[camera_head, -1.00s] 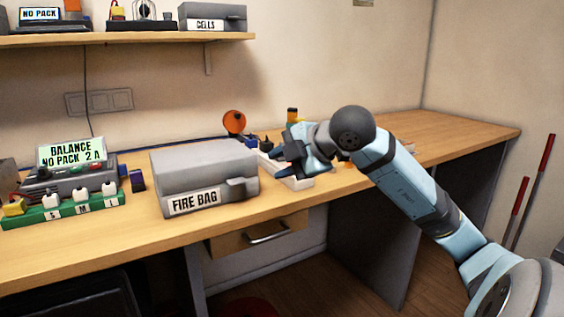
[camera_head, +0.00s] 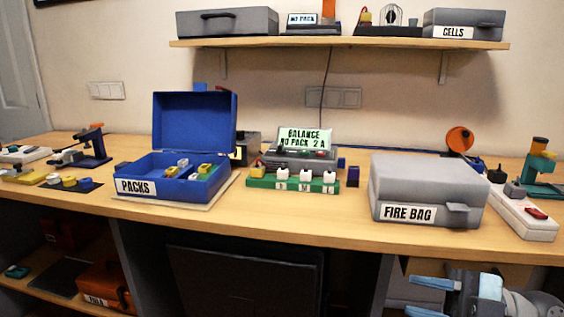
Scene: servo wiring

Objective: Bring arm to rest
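My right gripper (camera_head: 418,296) is at the bottom right, in front of the bench and below its front edge, near the drawer. Its two pale blue fingers point left and stand apart, with nothing visible between them. The lower finger is partly cut by the picture's edge. Most of my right arm is out of view. My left arm and gripper are not in view.
The wooden bench (camera_head: 330,228) holds an open blue PACKS case (camera_head: 195,125), a BALANCE charger (camera_head: 305,150), a green board (camera_head: 262,183), a grey FIRE BAG box (camera_head: 425,185) and a white strip (camera_head: 515,215). A shelf (camera_head: 340,43) hangs above.

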